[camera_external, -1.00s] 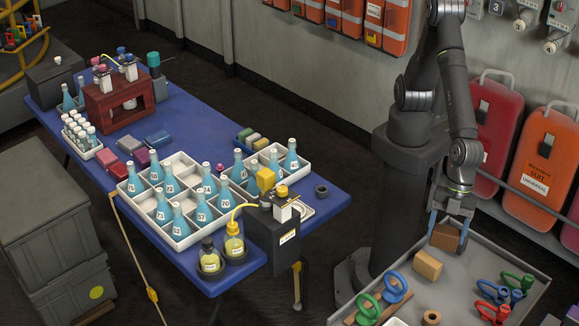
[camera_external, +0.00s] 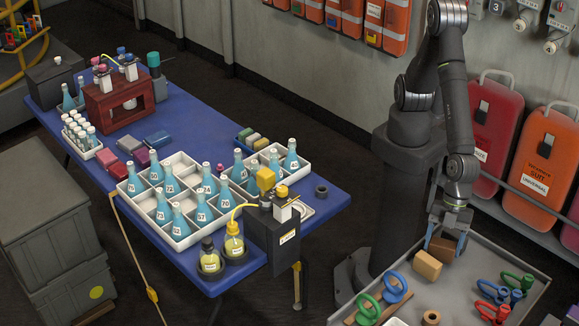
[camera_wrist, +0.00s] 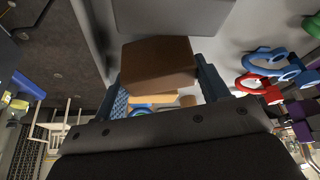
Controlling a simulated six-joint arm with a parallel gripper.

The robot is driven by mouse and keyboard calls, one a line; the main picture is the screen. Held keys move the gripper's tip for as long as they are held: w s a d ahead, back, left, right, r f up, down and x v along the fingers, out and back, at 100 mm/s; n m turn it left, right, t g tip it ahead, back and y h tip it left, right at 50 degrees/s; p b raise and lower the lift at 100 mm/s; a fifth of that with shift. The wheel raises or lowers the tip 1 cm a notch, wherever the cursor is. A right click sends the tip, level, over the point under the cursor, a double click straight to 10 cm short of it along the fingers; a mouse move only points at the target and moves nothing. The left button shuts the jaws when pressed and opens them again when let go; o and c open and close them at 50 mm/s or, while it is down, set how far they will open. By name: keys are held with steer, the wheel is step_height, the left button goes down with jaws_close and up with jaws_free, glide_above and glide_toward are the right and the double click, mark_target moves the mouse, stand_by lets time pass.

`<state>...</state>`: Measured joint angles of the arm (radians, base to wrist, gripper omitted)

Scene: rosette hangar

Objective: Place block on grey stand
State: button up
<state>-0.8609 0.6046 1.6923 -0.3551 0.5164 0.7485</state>
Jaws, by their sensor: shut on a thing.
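My gripper (camera_external: 445,238) is over the grey tray on the right of the external view, with its blue fingers shut on a dark brown block (camera_external: 443,249). In the wrist view the brown block (camera_wrist: 157,66) sits between the two fingers. A lighter tan block (camera_external: 427,264) lies in the tray just left of the held block. I cannot tell whether the brown block touches the tray floor. A grey slab-like thing (camera_wrist: 172,16) shows beyond the block in the wrist view. I cannot tell for sure whether it is the grey stand.
The grey tray (camera_external: 520,258) also holds blue rings (camera_external: 397,287), green rings (camera_external: 368,307) and red and green ringed pieces at its right. The blue table (camera_external: 205,105) with racks of bottles is to the left. Orange cases (camera_external: 540,160) line the wall behind.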

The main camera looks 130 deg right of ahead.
steer(key=shift+f, duration=0.55)
steer(key=o, duration=1.2)
steer(key=shift+c, duration=0.2)
steer(key=v, duration=1.7)
steer(key=shift+r, duration=0.2)
steer(key=x, duration=1.7)
steer(key=shift+f, duration=0.25)
